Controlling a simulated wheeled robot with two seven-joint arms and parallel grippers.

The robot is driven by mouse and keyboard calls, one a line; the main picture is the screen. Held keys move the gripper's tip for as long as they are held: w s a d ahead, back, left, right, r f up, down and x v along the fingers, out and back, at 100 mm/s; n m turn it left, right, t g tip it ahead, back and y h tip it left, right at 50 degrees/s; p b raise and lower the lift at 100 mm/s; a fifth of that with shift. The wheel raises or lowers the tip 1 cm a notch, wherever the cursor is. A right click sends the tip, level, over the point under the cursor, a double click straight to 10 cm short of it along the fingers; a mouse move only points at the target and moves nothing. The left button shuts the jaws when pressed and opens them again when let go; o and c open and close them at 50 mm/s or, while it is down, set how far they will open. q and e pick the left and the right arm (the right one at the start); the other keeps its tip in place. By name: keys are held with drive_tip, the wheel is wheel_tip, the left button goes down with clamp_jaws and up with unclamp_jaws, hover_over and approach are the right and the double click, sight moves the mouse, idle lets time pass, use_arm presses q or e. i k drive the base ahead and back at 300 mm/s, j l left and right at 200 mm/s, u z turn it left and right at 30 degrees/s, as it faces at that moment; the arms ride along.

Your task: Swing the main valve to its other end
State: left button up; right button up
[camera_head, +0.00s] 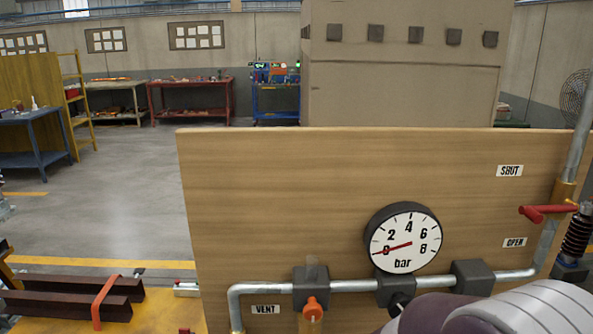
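The main valve's red lever (540,213) is at the right, on a brass valve body (563,192) in the grey pipe. It lies roughly level, its free end to the left, between the SHUT label (509,171) above and the OPEN label (514,242) below. The round gauge (404,238) has its red needle near 0 bar. A purple and white part of my arm fills the lower right corner, in front of the board. Neither gripper's fingertips show, and nothing is seen touching the lever.
The wooden board (320,170) carries the pipe (357,286), dark clamp blocks and an orange vent handle (313,306) beside the VENT label (265,309). A dark coil spring (577,236) stands right of the lever. Dark beams (65,303) lie lower left. Open floor lies left of the board.

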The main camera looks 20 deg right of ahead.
sight(532, 212)
drive_tip(key=l+z, duration=0.1)
drive_tip(key=z, duration=1.85)
